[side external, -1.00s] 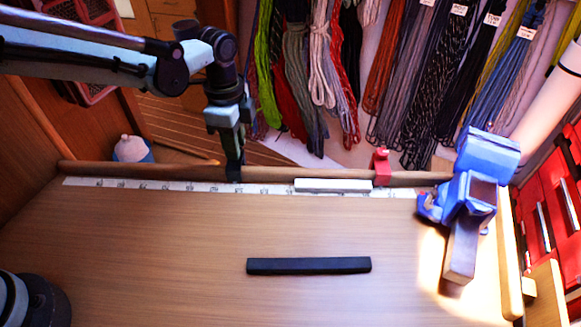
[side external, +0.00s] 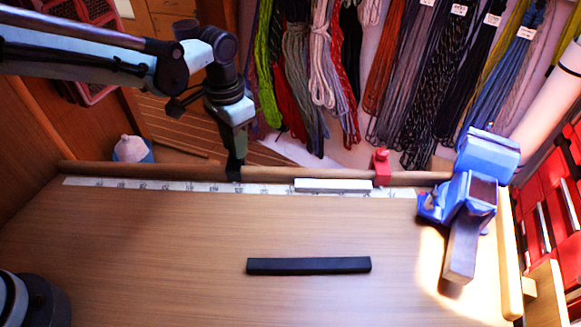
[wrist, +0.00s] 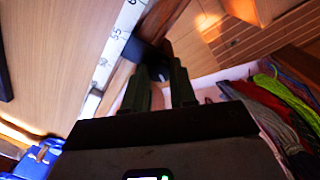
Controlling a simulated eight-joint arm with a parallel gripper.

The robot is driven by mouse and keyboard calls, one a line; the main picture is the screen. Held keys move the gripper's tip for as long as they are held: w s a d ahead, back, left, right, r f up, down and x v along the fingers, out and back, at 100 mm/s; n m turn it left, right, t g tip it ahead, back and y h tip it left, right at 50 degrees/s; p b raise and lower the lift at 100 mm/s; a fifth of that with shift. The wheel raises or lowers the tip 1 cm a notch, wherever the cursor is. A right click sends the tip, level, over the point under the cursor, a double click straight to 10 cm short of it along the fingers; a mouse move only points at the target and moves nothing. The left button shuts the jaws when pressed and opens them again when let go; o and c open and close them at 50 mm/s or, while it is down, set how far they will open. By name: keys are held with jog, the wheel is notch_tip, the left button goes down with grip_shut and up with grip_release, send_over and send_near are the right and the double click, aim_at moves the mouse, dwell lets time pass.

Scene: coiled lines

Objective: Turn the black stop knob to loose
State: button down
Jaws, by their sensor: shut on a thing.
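My gripper (side external: 235,168) points down at the rail along the back edge of the bench, left of the middle in the side view. It is shut on the black stop knob, which is mostly hidden by the fingers there. In the wrist view the dark knob (wrist: 150,57) shows at the tips of my gripper's two fingers (wrist: 158,70), against the rail beside the ruler strip. I cannot read the knob's setting.
A white ruler strip (side external: 140,185) runs along the wooden rail. A pale block (side external: 333,186) and a red stop (side external: 381,167) are to the right. A black bar (side external: 308,265) lies on the bench. A blue vise (side external: 470,190) stands at the right. Coiled lines hang behind.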

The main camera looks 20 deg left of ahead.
jog(key=n, duration=0.5)
jog(key=shift+n, duration=0.4)
dwell(0.4)
jog(key=c, duration=0.9)
grip_release()
jog(key=shift+r, duration=0.1)
notch_tip(320, 180, up, 12)
jog(key=s+a+f+t, duration=0.2)
jog(key=s+a+t, duration=0.5)
jog(key=s+a, duration=0.7)
jog(key=shift+a+f, duration=0.3)
jog(key=shift+a, duration=0.8)
